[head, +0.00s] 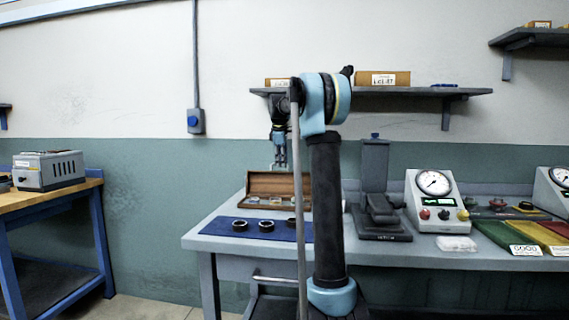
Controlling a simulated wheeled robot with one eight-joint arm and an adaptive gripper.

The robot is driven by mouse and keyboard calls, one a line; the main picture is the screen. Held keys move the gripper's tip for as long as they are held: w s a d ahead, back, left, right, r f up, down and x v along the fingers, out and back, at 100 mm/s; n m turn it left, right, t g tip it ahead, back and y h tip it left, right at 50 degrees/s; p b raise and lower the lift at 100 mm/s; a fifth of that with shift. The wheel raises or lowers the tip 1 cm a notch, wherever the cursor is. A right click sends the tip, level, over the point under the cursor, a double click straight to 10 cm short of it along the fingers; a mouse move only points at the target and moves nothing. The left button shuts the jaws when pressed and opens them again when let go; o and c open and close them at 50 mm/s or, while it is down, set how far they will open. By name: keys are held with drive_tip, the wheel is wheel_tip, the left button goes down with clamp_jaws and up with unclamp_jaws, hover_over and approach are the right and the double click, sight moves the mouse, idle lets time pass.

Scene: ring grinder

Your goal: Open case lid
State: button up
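A wooden case (243,201) stands at the back left of the grey workbench. Its brown lid (265,184) appears raised, standing up along the back of the case, and small pale pieces show in front of it. My gripper (280,165) points down just above the lid's upper edge. The gripper is small in view, and I cannot tell whether its fingers are apart or closed, or whether they touch the lid. My arm hides the right end of the case.
A blue mat (212,227) with black rings (240,225) lies in front of the case. A dark stand (374,170), a dial gauge box (435,200) and coloured trays (500,235) stand to the right. A shelf (420,92) hangs above the bench.

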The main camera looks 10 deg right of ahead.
clamp_jaws()
drive_tip(key=shift+s, duration=0.1)
drive_tip(key=s+a+t+h, duration=0.1)
drive_tip(key=s+a+t, duration=0.1)
drive_tip(key=s, duration=0.4)
drive_tip(key=shift+r+t, duration=0.2)
drive_tip(key=shift+t, duration=0.7)
drive_tip(key=shift+w, duration=0.1)
